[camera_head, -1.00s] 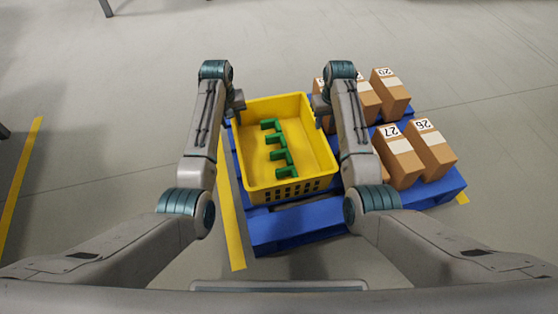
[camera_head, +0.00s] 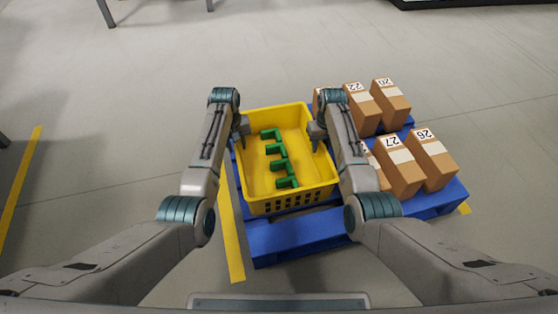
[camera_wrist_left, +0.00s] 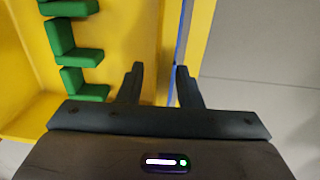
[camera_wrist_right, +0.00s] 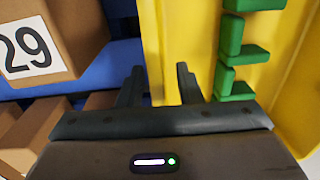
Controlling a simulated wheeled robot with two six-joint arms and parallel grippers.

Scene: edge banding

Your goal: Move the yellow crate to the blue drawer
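The yellow crate (camera_head: 290,206) sits on a blue pallet (camera_head: 300,238), with green angular pieces (camera_head: 278,158) inside it. My left gripper (camera_head: 241,134) is at the crate's left side wall. In the left wrist view its fingers (camera_wrist_left: 160,85) are apart, with the crate's edge between them. My right gripper (camera_head: 316,136) is at the right side wall. In the right wrist view its fingers (camera_wrist_right: 160,85) are apart on either side of the yellow wall (camera_wrist_right: 160,40). No blue drawer shows in any view.
Several brown boxes with numbered labels, such as box 27 (camera_head: 397,165) and box 26 (camera_head: 432,158), stand on the pallet right of the crate, close to my right arm. A yellow floor line (camera_head: 229,230) runs along the left. Open grey floor (camera_head: 120,120) lies left and beyond.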

